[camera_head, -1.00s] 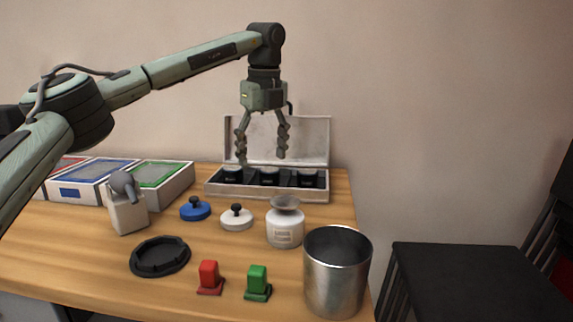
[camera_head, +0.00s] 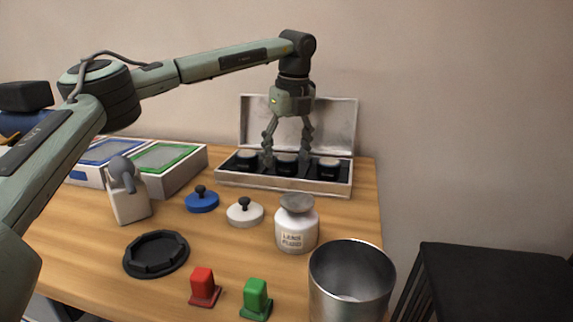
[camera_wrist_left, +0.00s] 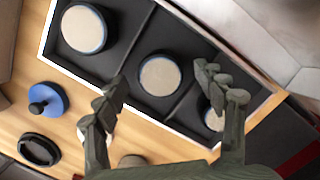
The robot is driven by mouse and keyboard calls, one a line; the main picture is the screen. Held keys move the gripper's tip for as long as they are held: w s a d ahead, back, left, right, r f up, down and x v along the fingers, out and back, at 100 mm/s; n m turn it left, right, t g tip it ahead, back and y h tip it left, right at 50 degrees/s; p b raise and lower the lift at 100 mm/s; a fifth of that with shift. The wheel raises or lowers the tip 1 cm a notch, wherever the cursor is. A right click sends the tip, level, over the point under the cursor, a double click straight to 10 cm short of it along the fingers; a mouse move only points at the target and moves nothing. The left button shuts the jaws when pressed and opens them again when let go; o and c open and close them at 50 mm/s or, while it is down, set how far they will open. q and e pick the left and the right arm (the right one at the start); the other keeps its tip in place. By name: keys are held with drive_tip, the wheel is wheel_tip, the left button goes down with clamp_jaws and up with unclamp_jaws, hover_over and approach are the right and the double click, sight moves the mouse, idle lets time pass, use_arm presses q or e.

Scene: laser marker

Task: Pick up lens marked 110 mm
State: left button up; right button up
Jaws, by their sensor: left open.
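Three round lenses with dark rims stand in an open metal case at the back of the table: a left lens (camera_head: 246,161), a middle lens (camera_head: 287,164) and a right lens (camera_head: 328,169). I cannot read markings on them, so I cannot tell which is 110 mm. My left gripper (camera_head: 287,158) points down over the case, open, its fingers on either side of the middle lens. In the left wrist view the middle lens (camera_wrist_left: 159,77) lies between the open fingers, apparently untouched. A finger partly covers the right lens (camera_wrist_left: 213,119). My right gripper is not seen.
The case's raised lid (camera_head: 300,122) stands behind the gripper. In front are a blue knobbed disc (camera_head: 202,203), a white knobbed disc (camera_head: 244,214), a lens fluid jar (camera_head: 297,228) and a metal bin (camera_head: 350,283). Framed boxes (camera_head: 166,163) stand at the left.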

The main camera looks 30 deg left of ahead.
use_arm(q)
drive_tip(key=shift+f, duration=0.2)
drive_tip(key=shift+r, duration=0.1)
drive_tip(key=c, duration=1.4)
drive_tip(key=shift+o, duration=0.2)
